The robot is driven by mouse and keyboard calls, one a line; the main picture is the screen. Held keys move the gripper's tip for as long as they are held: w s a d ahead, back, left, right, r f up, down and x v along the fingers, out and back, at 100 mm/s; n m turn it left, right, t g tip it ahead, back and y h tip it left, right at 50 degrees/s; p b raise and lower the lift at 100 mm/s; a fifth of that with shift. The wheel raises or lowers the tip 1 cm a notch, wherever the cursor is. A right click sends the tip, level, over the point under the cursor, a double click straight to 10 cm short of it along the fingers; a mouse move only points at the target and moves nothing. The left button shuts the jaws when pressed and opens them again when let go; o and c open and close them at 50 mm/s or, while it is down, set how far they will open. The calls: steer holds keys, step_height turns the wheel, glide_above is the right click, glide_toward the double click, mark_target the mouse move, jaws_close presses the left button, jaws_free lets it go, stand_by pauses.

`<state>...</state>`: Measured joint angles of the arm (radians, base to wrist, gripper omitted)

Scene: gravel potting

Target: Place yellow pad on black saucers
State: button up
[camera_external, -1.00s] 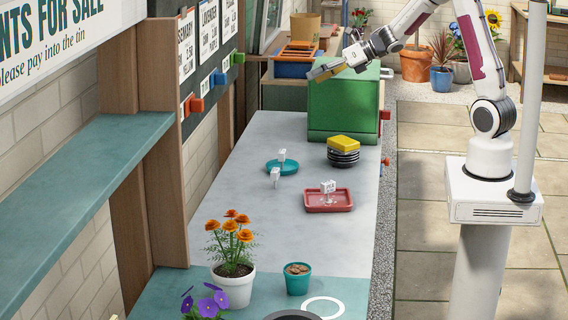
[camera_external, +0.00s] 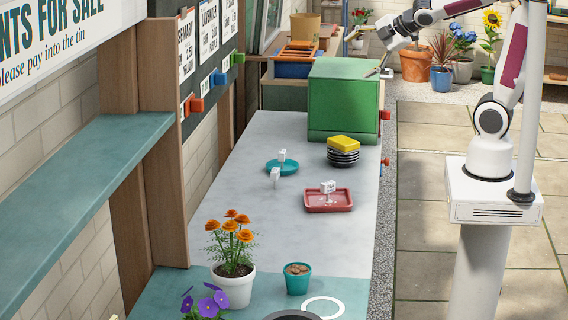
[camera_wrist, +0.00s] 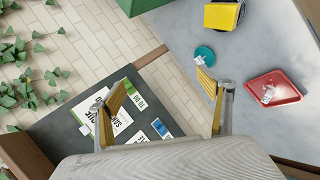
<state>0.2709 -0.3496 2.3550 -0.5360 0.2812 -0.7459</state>
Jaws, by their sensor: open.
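The yellow pad (camera_external: 343,143) lies on top of the stack of black saucers (camera_external: 343,159), which stands on the grey bench in front of the green box. In the wrist view, the yellow pad (camera_wrist: 221,16) is near the top edge and mostly hides the saucers.
The green box (camera_external: 343,102) stands behind the stack. A teal saucer (camera_external: 282,169) and a red tray (camera_external: 328,204) with white tags are nearby. Orange flowers in a white pot (camera_external: 233,286) and a teal pot (camera_external: 298,282) stand at the front.

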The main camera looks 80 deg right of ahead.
steer(key=s+a+f+m+g+y, duration=0.2)
steer(key=s+a+m, duration=0.3)
steer(key=s+a, duration=0.2)
steer(key=s+a+f+m+g+y, duration=0.1)
steer(key=s+a+f+m+y, duration=0.1)
steer(key=s+a+m, duration=0.3)
steer(key=s+a+f, duration=0.1)
steer(key=s+a, duration=0.2)
steer(key=s, duration=0.3)
steer(key=shift+f+m+g+y, duration=0.2)
steer(key=shift+m+g+y, duration=0.1)
steer(key=shift+g, duration=0.1)
